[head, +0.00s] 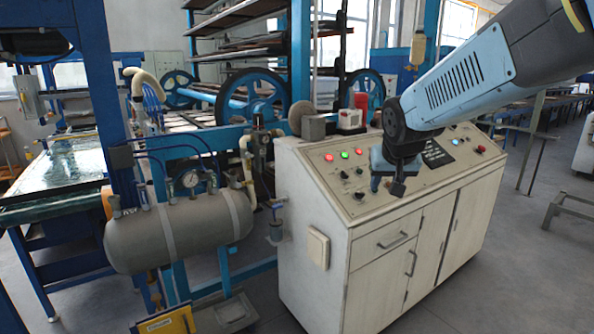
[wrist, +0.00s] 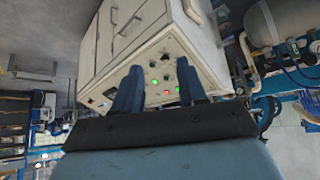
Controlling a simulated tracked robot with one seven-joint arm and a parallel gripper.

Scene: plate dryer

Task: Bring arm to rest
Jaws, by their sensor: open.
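My gripper (head: 387,184) hangs in front of the sloped control panel (head: 345,205) of the cream console in the head view. My blue arm reaches in from the upper right. In the wrist view my gripper (wrist: 158,80) shows two blue fingers spread apart, with nothing between them but the panel (wrist: 160,72) behind. The panel carries red and green lights and black knobs. I cannot tell the exact gap between fingertips and panel. Part of the panel is hidden behind my gripper.
The cream console (head: 400,265) has drawers and doors. A grey air tank (head: 180,230) with a gauge stands to its left. A small box (head: 349,120) and a red object (head: 361,101) sit on the console's back. Blue machine frames rise behind; open floor (head: 500,270) lies to the right.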

